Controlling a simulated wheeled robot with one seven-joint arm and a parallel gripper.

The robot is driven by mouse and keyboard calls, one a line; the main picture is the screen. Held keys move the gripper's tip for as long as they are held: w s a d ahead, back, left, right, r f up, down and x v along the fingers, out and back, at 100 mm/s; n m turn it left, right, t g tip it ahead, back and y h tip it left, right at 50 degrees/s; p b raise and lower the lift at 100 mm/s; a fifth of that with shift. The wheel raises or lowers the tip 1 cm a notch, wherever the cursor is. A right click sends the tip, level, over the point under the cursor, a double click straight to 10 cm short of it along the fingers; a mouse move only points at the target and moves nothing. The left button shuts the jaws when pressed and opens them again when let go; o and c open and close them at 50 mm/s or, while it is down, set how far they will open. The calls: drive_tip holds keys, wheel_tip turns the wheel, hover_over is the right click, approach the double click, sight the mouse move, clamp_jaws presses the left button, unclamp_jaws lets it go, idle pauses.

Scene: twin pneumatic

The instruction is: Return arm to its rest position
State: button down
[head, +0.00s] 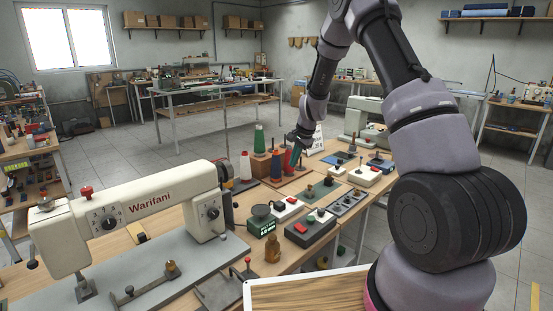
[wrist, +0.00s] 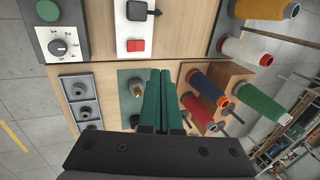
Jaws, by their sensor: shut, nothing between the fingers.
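My gripper (wrist: 160,100) is in the middle of the wrist view, its two green fingers side by side and shut with nothing between them. In the head view my arm reaches from the right over to the far part of the bench, and my gripper (head: 293,155) shows near the thread cones. The fingers are small there and partly hidden by the cones and arm.
Thread cones stand close by: a blue one (wrist: 208,88), a red one (wrist: 196,108) and a green one (wrist: 259,103). A Warifani sewing machine (head: 140,208) fills the bench's near left. Control boxes (head: 310,228) and a wood-topped tray (head: 300,296) lie nearer me. Open floor (head: 140,155) lies beyond.

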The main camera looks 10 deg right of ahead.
drive_tip(key=s+d+r+n+t, duration=0.1)
drive_tip(key=s+r+n, duration=0.1)
drive_tip(key=s+r, duration=0.85)
drive_tip(key=s+d+r+n+t, duration=0.1)
drive_tip(key=s+r, duration=0.4)
drive_tip(key=r, duration=1)
drive_tip(key=s+d+r+n+t, duration=0.1)
drive_tip(key=s+r, duration=0.2)
drive_tip(key=s, duration=0.8)
drive_tip(key=s+d+r+n+t, duration=0.1)
drive_tip(key=s+r, duration=0.3)
drive_tip(key=s, duration=0.7)
drive_tip(key=shift+s+n, duration=0.4)
drive_tip(key=shift+n, duration=0.3)
